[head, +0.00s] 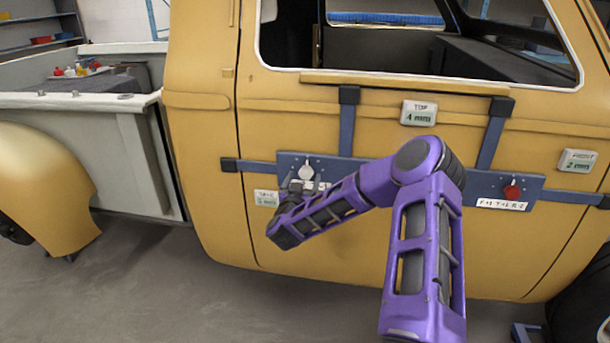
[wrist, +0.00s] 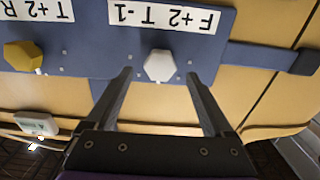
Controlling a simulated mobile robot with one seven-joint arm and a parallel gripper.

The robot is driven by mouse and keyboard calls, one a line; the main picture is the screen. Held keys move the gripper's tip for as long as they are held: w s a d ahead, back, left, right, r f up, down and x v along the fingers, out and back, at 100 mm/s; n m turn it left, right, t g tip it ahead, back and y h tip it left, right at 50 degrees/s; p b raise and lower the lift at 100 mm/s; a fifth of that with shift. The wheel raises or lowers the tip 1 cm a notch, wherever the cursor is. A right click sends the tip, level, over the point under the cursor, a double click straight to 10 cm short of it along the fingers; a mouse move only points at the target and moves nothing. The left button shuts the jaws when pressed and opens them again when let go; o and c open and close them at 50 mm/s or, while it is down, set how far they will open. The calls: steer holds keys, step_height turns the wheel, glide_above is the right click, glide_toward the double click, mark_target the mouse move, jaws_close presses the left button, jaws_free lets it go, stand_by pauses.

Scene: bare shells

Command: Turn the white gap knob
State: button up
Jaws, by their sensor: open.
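The white gap knob (head: 306,172) sits on the left part of a blue panel (head: 350,168) fixed across the yellow door. My gripper (wrist: 160,76) is open, one finger at each side of the knob. The fingertips look apart from it; their depth relative to the knob is hard to judge. In the head view my gripper (head: 292,195) is just below the knob, partly hidden by my purple arm.
A yellow knob (wrist: 22,56) sits beside the white one in the wrist view. A red knob (head: 511,191) is at the panel's right end. Small gauge displays (head: 419,113) and blue straps (head: 348,125) are on the door.

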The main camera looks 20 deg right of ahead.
mark_target(306, 172)
steer(key=shift+x, duration=1.45)
steer(key=c, duration=1.3)
steer(key=shift+c, duration=0.2)
